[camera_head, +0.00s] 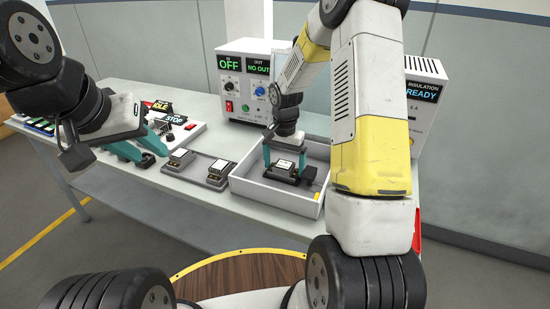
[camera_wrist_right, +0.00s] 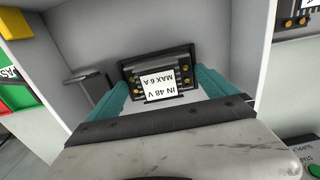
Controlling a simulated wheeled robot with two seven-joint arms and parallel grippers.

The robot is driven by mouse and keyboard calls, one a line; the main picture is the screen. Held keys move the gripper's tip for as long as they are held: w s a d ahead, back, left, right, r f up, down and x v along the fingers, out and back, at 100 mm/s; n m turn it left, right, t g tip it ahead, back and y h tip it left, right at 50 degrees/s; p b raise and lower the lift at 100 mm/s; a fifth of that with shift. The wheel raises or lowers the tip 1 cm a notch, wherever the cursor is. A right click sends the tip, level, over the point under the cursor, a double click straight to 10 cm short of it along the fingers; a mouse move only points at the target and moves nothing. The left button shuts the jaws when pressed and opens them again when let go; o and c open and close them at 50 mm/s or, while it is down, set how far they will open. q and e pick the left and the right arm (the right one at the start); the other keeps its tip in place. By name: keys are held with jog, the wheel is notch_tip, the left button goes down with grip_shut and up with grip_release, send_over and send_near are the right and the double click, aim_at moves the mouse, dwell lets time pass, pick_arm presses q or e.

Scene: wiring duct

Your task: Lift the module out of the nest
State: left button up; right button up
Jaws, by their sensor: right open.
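A black module (camera_head: 283,169) with a white label lies in a white open-topped box. In the right wrist view this module (camera_wrist_right: 160,88) reads "IN 48 V MAX 6 A" upside down. My right gripper (camera_head: 285,160) is over it, with its teal fingers spread at either side of the module; I cannot tell whether they touch it. A grey nest plate (camera_head: 198,167) left of the box bears two black pieces with pale tops (camera_head: 180,157) (camera_head: 219,169). My left gripper (camera_head: 157,153) is at the left of the table with its teal fingers apart and nothing visible between them.
The white box (camera_head: 247,187) has raised walls and a yellow-marked dark piece at its right. A power supply (camera_head: 243,85) reading "OFF" and "NO OUT" stands behind; an "INSULATION READY" unit (camera_head: 424,100) stands right. A panel with IDLE and STOP signs (camera_head: 165,113) is behind my left gripper.

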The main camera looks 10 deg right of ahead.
jog(key=shift+f, duration=0.2)
jog(key=c, duration=1.3)
